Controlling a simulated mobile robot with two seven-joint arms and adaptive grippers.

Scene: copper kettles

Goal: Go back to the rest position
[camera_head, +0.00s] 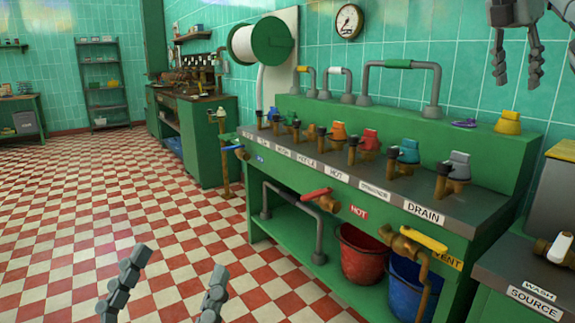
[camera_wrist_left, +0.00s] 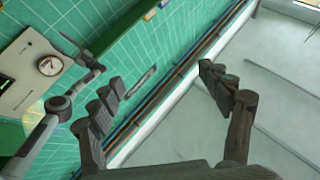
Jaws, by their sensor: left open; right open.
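My left gripper (camera_head: 172,275) shows at the bottom left of the head view, its two grey fingers spread apart over the checkered floor. In the left wrist view the same gripper (camera_wrist_left: 160,84) is open, with nothing between its fingers. Behind it are green tiles, pipes and a pale surface. My right gripper (camera_head: 517,78) hangs at the top right of the head view, in front of the tiled wall. Its fingers are apart and empty. The top of this gripper is cut off by the frame edge.
A green bench (camera_head: 340,184) with labelled valves fills the right side. A red bucket (camera_head: 361,257) and a blue bucket (camera_head: 408,292) stand under it. A grey-topped counter (camera_head: 530,276) is at the right edge. The checkered floor (camera_head: 110,205) on the left is clear.

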